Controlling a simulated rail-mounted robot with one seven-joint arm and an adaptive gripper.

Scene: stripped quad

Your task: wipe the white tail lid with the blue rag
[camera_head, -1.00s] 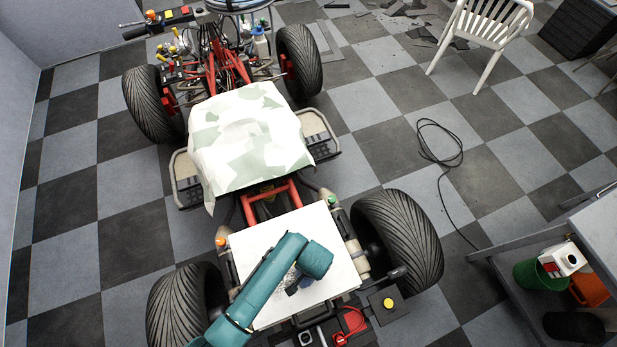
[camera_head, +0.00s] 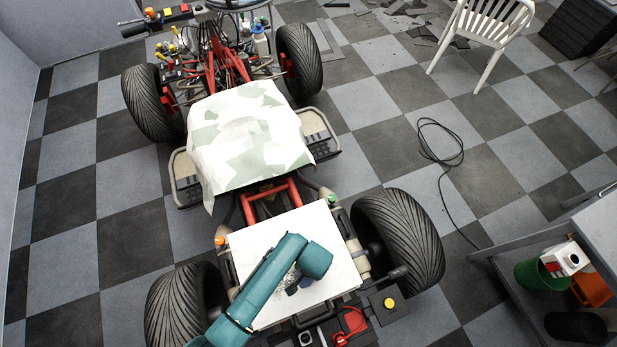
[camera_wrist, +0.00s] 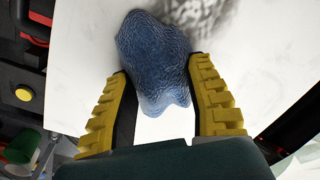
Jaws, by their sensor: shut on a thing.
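The white tail lid (camera_head: 318,228) is a flat square panel at the rear of the quad, between the two rear wheels. Dark speckled dirt shows on it beside my arm; in the wrist view a grey-black smudge lies on the lid (camera_wrist: 240,75) at the top. My gripper (camera_wrist: 158,85) has yellow ridged fingers and is shut on the blue rag (camera_wrist: 155,60), a crumpled textured cloth. The rag is over the lid; whether it touches the surface I cannot tell.
An orange cap (camera_head: 220,241) and a green cap (camera_head: 332,199) stand near the lid's far corners. A box with a yellow button (camera_head: 389,303) sits off its near right corner. Rear tyres (camera_head: 397,235) flank it. A patterned cloth (camera_head: 245,140) covers the seat.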

